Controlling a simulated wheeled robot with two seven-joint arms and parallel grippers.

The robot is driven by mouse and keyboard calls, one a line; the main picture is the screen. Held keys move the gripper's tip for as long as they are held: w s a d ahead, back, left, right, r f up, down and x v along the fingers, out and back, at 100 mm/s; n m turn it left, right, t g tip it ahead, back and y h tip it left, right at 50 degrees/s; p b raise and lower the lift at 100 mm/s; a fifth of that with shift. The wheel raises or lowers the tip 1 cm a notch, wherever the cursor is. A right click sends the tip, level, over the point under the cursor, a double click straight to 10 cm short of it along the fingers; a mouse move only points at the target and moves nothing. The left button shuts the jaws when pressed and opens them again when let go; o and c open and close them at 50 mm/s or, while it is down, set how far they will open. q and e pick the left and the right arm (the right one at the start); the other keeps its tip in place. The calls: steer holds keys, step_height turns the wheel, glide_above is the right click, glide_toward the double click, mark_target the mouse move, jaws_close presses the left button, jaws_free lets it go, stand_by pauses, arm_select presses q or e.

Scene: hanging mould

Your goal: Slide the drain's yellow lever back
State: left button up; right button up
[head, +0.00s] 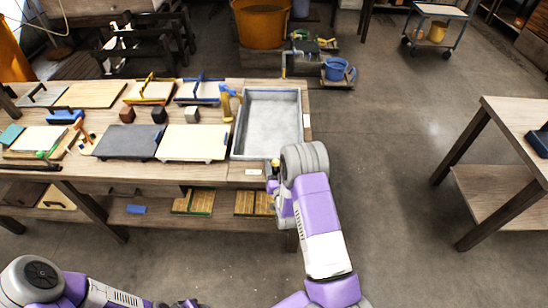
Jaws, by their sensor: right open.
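A grey rectangular sink (270,122) is set in the right end of the long wooden bench. A small yellow piece (275,162), which looks like the drain's lever, shows at the sink's front edge, above a dark part. My right gripper (273,181) is at the bench's front edge, just below this yellow piece. My own wrist partly covers the gripper, so its fingers are hard to make out and I cannot tell whether they touch the lever. It is open. My left arm lies low at the bottom left; its gripper's fingers cannot be made out.
Boards and framed moulds, including a dark slab (128,142) and a cream slab (193,143), lie left of the sink. An orange-yellow tool (228,102) stands at the sink's left rim. Floor to the right is clear up to another wooden table (510,150).

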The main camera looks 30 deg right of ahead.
steer(key=shift+x, duration=2.1)
steer(key=shift+c, duration=0.4)
jaws_close()
